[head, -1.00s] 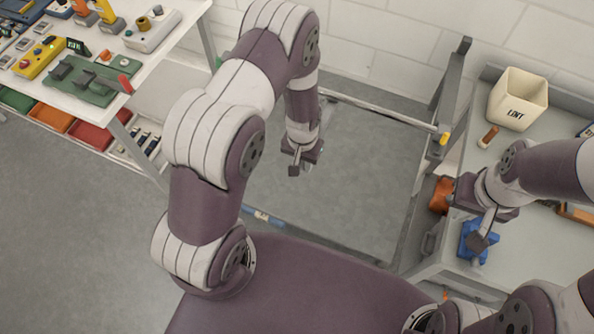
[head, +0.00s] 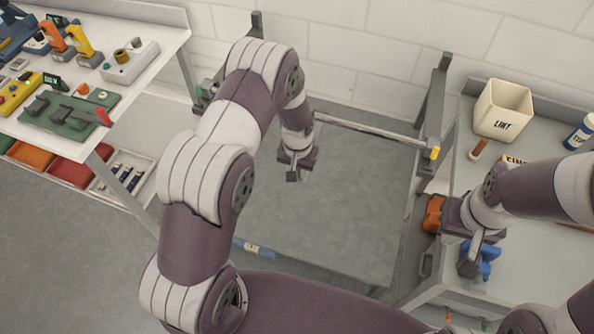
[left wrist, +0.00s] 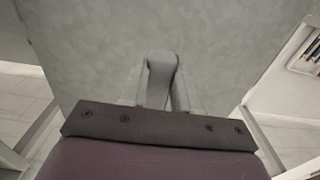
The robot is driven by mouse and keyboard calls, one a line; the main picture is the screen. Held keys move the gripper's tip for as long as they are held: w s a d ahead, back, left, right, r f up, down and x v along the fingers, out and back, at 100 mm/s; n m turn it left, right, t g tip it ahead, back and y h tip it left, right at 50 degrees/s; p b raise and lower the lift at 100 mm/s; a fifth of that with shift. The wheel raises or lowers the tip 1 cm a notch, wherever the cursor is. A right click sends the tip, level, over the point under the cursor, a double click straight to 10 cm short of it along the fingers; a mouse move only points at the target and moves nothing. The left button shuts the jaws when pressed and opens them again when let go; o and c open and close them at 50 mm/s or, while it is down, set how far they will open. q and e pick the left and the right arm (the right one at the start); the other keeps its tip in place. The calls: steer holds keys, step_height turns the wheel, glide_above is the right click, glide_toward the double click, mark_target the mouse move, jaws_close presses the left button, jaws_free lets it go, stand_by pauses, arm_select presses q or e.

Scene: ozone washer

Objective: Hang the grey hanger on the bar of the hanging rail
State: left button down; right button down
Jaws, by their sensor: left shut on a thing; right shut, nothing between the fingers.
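The hanging rail's pale bar (head: 375,131) runs between dark grey posts and has a yellow end cap at its right. My left gripper (head: 293,178) points down in front of and below the bar's left part, apart from it in the picture. In the left wrist view a smooth grey rounded piece (left wrist: 161,72) stands between the fingers, which are shut on it. It appears to be part of the grey hanger; the rest of it cannot be made out. My right gripper (head: 468,268) is shut and empty over the right counter, beside a blue object (head: 488,256).
A grey panel (head: 340,215) lies below the bar. The right counter holds a cream LINT bin (head: 503,110), a bottle (head: 580,133) and a brown peg (head: 479,149). An orange object (head: 433,213) is by its edge. A white bench (head: 160,75) with tools stands left.

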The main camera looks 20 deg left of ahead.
arm_select(q)
steer(key=c, duration=0.7)
jaws_free()
steer(key=shift+c, duration=0.2)
step_height(320, 180, up, 12)
steer(key=b, duration=0.3)
steer(key=s+a+r, duration=0.1)
steer(key=s+r, duration=0.1)
steer(key=s, duration=0.6)
steer(key=s+a+r+t, duration=0.1)
steer(key=s+r, duration=0.2)
steer(key=s, duration=0.5)
steer(key=shift+s, duration=0.3)
steer(key=shift+s+r, duration=0.15)
steer(key=shift+s, duration=0.05)
steer(key=shift+w, duration=0.1)
